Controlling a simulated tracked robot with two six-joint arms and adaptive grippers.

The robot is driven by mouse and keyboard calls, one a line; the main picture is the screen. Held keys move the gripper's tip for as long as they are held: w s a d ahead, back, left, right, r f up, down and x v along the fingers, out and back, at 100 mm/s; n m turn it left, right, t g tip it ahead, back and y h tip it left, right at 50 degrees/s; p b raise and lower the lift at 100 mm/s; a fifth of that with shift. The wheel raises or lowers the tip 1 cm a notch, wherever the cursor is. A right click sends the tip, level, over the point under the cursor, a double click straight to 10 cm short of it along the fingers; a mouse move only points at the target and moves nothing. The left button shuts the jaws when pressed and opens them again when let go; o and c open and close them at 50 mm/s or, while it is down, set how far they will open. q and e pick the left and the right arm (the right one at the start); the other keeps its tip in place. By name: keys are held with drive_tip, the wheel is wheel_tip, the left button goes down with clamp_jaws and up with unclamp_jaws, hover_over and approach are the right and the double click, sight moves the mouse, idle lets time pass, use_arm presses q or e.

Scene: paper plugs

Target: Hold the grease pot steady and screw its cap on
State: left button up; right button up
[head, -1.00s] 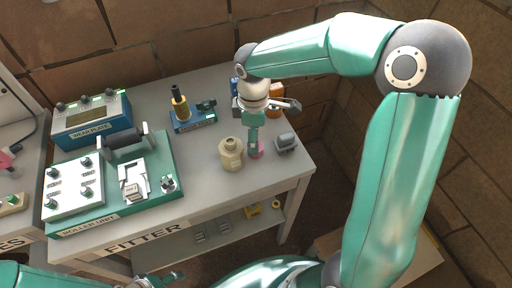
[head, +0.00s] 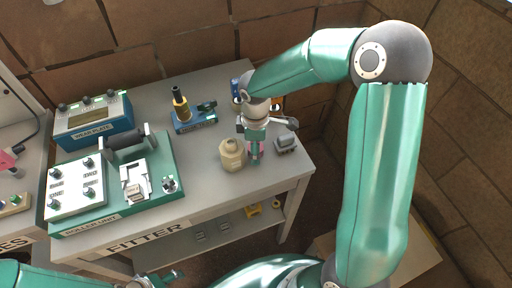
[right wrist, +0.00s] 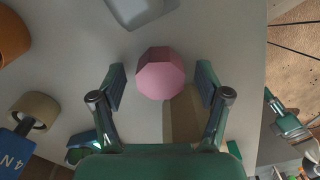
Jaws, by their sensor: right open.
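The grease pot (head: 232,156) is a beige, faceted pot with a narrower top, upright on the table's right part. The pink, faceted cap (right wrist: 160,76) lies on the table to the right of the pot, mostly hidden in the head view by my right gripper (head: 255,160). In the right wrist view, the open right gripper (right wrist: 161,88) has one finger on each side of the cap, with gaps between. My left gripper (head: 176,276) is low in the head view, in front of the table and away from the pot; its jaw opening is too small to tell.
A grey block (head: 286,142) stands just right of the cap. Behind are an orange object (head: 278,102) and a blue one (head: 235,90). A blue stand with a brass-coloured cylinder (head: 181,106) and the green roller unit (head: 106,218) are left. Bare table (head: 207,190) lies front-left of the pot.

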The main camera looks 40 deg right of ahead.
drive_tip(key=c, duration=1)
wheel_tip(320, 180, up, 28)
drive_tip(key=shift+r+p, duration=0.1)
drive_tip(key=shift+p, duration=0.25)
